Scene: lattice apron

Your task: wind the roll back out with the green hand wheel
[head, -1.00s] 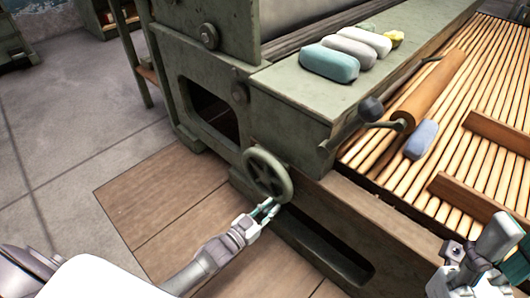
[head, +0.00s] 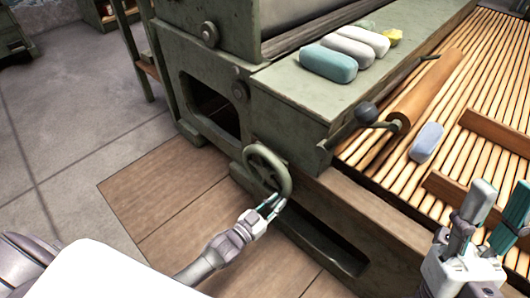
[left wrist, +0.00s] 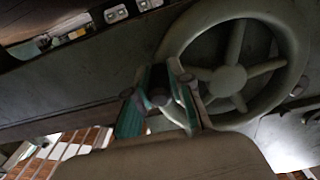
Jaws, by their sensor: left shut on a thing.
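The green hand wheel (head: 254,160) stands upright on the side of the grey-green machine. It also shows large in the left wrist view (left wrist: 236,37). My left gripper (head: 273,206) is shut at the lower edge of the wheel. In the left wrist view its teal-padded fingers (left wrist: 160,105) close around a small dark piece at the wheel's rim; its contact is partly hidden. A brown roll (head: 428,88) lies across the slatted bed at the right. My right gripper (head: 492,222) is empty, with fingers apart, at the lower right.
A pale blue block (head: 427,142) lies on the slats beside the roll. A crank with a dark knob (head: 367,113) juts over the bed.

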